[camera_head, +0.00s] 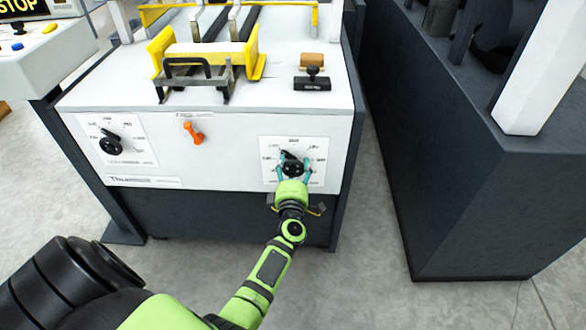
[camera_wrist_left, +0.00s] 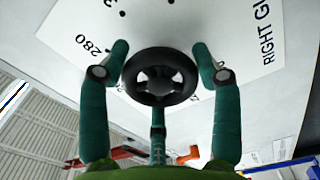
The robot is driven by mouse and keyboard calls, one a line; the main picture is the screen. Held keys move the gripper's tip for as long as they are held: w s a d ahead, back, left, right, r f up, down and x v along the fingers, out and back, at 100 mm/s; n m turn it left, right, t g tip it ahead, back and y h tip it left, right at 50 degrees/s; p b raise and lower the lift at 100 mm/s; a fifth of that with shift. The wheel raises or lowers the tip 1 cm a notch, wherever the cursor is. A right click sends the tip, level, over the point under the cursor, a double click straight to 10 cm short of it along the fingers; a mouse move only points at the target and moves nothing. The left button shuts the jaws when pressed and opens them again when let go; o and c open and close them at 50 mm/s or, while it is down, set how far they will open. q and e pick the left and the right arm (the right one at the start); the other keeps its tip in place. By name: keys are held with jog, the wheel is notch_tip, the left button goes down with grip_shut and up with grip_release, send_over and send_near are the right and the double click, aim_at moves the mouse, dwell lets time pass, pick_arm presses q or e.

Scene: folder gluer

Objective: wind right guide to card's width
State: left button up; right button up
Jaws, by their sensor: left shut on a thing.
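The right guide's knob is a black round dial (camera_head: 291,168) on a white scale plate at the right of the machine's front panel. In the left wrist view the knob (camera_wrist_left: 160,78) sits between green fingers, beside the printed words "RIGHT GU" and the number 280. My left gripper (camera_head: 292,175) is shut on this knob, with a finger on either side of it. The pointer's exact reading is too small to tell. Yellow guides (camera_head: 159,47) stand on the machine top around a white piece; I cannot tell whether it is the card. My right gripper is not in view.
A second dial (camera_head: 110,146) is at the panel's left, with an orange lever (camera_head: 193,131) between the dials. A black handle piece (camera_head: 312,82) lies on the machine top. A dark cabinet (camera_head: 455,190) stands to the right across a gap of bare floor.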

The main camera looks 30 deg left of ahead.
pick_arm(q)
jog(key=shift+w, duration=0.1)
dwell(0.3)
jog(key=o, duration=1.2)
jog(key=shift+s+d, duration=0.15)
jog(key=shift+s, duration=0.05)
jog(key=v, duration=0.7)
